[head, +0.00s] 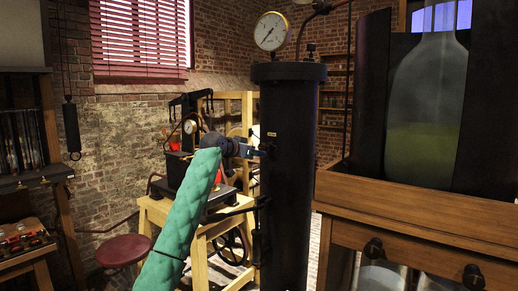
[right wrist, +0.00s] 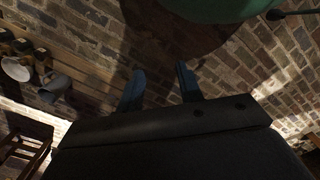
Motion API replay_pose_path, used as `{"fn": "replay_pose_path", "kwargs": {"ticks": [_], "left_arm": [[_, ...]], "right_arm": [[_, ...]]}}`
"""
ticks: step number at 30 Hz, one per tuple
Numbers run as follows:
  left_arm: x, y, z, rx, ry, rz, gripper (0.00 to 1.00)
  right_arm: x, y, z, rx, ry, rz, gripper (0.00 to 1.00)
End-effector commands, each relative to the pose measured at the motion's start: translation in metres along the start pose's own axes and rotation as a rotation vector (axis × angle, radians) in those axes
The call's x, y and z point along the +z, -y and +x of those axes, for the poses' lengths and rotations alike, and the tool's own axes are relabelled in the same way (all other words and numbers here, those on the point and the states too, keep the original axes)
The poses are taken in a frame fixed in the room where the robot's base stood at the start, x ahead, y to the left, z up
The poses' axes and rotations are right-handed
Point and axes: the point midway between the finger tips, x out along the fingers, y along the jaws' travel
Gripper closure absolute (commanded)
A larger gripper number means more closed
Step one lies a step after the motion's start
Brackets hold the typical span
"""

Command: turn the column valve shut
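The tall black column (head: 288,190) stands upright right of centre in the head view. A round dial gauge (head: 271,31) sits above its top. A small dark fitting (head: 268,147), apparently the valve, is on the column's left side, and its handle is not clear. My left gripper (head: 260,152), at the end of the green-sleeved arm, is at this fitting. I cannot tell whether its fingers touch or grip it. My right gripper (right wrist: 159,84) shows only in the right wrist view, with its two blue fingers apart and nothing between them.
A wooden cabinet (head: 420,222) with a large glass jar (head: 428,100) stands close to the column's right. A wooden bench (head: 215,222) with apparatus is behind the left arm. A red stool (head: 124,250) stands at lower left.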

Motion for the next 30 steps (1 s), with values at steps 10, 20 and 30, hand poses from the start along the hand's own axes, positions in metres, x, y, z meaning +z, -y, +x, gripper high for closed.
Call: {"fn": "replay_pose_path", "kwargs": {"ticks": [10,20,30], "left_arm": [[0.016,0.030,0.044,0.044,-0.175,-0.016,0.45],[-0.004,0.036,0.040,-0.004,-0.279,0.101,0.45],[-0.015,0.035,0.069,-0.003,-0.277,0.104,0.45]], "right_arm": [[0.006,-0.001,0.047,-0.001,-0.089,0.006,0.64],[-0.009,-0.001,0.045,-0.001,-0.172,0.009,0.64],[-0.003,-0.009,0.075,0.012,-0.184,0.003,0.64]]}}
